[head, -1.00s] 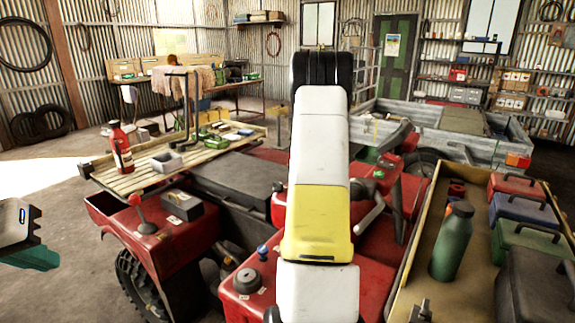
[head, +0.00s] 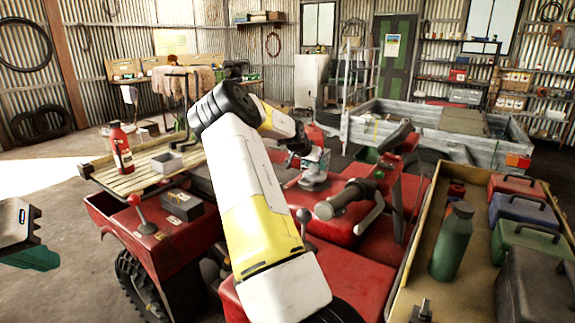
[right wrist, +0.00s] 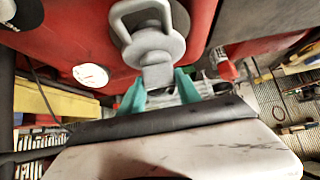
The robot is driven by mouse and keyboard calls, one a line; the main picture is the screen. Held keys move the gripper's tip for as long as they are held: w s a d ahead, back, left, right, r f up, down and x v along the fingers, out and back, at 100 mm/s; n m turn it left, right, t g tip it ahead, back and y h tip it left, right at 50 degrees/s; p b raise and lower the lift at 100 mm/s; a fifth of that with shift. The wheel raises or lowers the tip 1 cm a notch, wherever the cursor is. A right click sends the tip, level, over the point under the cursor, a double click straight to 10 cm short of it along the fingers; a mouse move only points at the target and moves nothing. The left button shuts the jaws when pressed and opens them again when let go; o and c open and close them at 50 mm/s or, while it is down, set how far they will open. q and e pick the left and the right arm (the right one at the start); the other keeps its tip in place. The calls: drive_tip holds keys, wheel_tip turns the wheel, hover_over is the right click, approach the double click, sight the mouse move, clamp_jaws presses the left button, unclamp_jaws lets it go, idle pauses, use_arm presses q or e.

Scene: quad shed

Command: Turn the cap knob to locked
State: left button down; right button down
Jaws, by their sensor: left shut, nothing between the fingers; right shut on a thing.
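The grey cap knob (head: 313,183) sits on the red body of the quad. In the right wrist view, the cap knob (right wrist: 155,45) has a loop handle and a square grey tab. The teal fingers of my right gripper (right wrist: 159,82) are on both sides of that tab and shut on it. In the head view my right gripper (head: 318,160) is just above the cap, partly hidden by its own wrist. My left gripper (head: 42,258) is shut and empty at the left edge, away from the quad. The cap's lock position cannot be read.
A handlebar grip (head: 345,198) and lever stand right of the cap. A red lever (head: 137,208), a dark box (head: 182,204) and a slatted rack (head: 135,178) with a red bottle (head: 121,148) are left. A tray (head: 410,262) with a green bottle (head: 452,243) stands right.

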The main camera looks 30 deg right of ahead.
drive_tip(key=shift+a+f, duration=0.1)
idle(0.3)
drive_tip(key=c, duration=0.8)
unclamp_jaws()
drive_tip(key=shift+c, duration=0.2)
drive_tip(key=v, duration=0.7)
drive_tip(key=shift+a+r, duration=0.2)
drive_tip(key=shift+r, duration=0.05)
drive_tip(key=shift+s, duration=0.15)
